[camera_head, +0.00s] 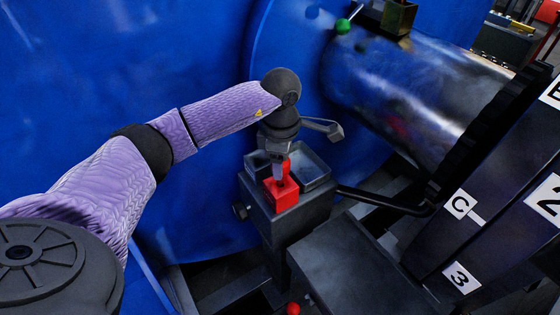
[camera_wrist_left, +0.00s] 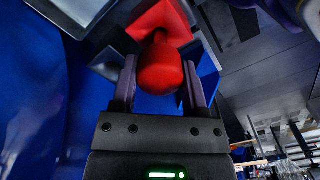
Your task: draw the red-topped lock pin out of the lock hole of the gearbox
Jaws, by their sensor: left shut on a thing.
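My left gripper (camera_head: 279,172) points down over the dark grey gearbox (camera_head: 312,212) in the head view. It is shut on the red top of the lock pin (camera_head: 286,166), which is mostly hidden by the fingers there. In the left wrist view the rounded red top of the pin (camera_wrist_left: 160,66) sits between the two fingers. A red square piece (camera_head: 281,193) lies on the gearbox just under the fingertips; it also shows behind the pin in the wrist view (camera_wrist_left: 178,22). The lock hole is hidden, so I cannot tell how deep the pin sits. My right gripper is in neither view.
A large blue housing (camera_head: 190,60) stands close behind the gearbox. A thick metal shaft (camera_head: 410,85) runs from it to the right. An open grey tray (camera_head: 312,170) is beside the gripper. A black rod (camera_head: 385,201) and labelled dark panels (camera_head: 480,215) are at right.

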